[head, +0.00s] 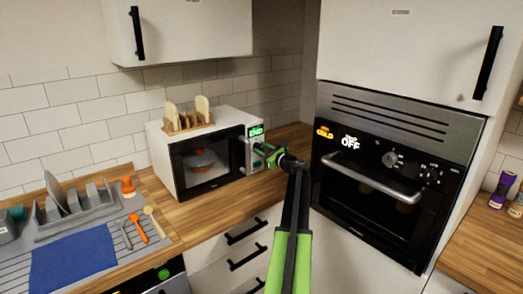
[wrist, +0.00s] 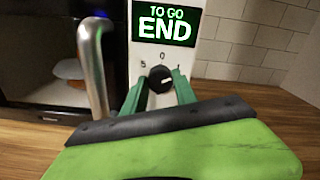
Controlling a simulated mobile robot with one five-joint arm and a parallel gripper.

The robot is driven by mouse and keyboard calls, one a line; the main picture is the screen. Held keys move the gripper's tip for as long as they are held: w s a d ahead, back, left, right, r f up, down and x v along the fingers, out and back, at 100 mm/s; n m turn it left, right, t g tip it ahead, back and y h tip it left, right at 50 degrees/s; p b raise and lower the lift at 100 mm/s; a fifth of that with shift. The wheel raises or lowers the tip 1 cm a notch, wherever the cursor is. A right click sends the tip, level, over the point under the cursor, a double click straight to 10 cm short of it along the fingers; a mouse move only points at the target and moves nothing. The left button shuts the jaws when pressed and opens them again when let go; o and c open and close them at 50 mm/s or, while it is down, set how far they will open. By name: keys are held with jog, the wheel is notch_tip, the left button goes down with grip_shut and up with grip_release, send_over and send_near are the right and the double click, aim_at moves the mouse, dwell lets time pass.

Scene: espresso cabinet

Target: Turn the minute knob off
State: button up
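The microwave (head: 160,148) stands on the wooden counter, with its control panel on the right side. In the wrist view, the minute knob (wrist: 160,78) is a black round dial with a white pointer mark, with figures such as 5 and 0 around it. In the head view my gripper (head: 268,154) is at the microwave panel and hides the knob.
The microwave's metal door handle (wrist: 93,65) is just left of my gripper. A toast rack (head: 186,118) with bread sits on the microwave. The built-in oven (head: 385,180) stands to the right, and a dish rack (head: 72,208) to the left.

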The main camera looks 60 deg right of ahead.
grip_shut()
jog(key=shift+d, duration=0.1)
jog(key=shift+n, duration=0.3)
jog(key=n, duration=1.1)
jog(key=shift+n, duration=0.3)
jog(key=o, duration=0.9)
grip_release()
